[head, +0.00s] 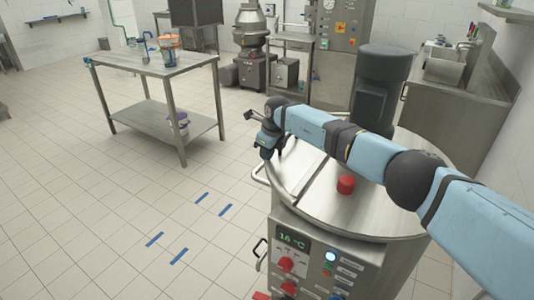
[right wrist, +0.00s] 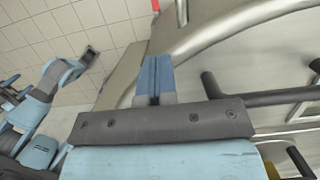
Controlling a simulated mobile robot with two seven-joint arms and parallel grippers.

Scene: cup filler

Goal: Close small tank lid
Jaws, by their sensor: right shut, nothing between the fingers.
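The small tank (head: 350,215) is a round steel vessel in the right half of the head view. Its steel lid (head: 292,160) appears to lie flat on top, with a straight bar across it and a red knob (head: 345,184) beside the bar. My right arm reaches over the tank from the right. My right gripper (head: 266,153) is shut and empty at the lid's left edge; I cannot tell whether it touches. In the right wrist view the closed blue fingers (right wrist: 153,78) show before the curved steel rim. My left gripper is not in view.
The tank's front has a control panel (head: 292,240) with a display and red knobs. A dark motor cylinder (head: 375,85) stands behind the tank. A steel table (head: 155,62) with containers stands at the left. Tiled floor with blue marks (head: 180,256) is clear left of the tank.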

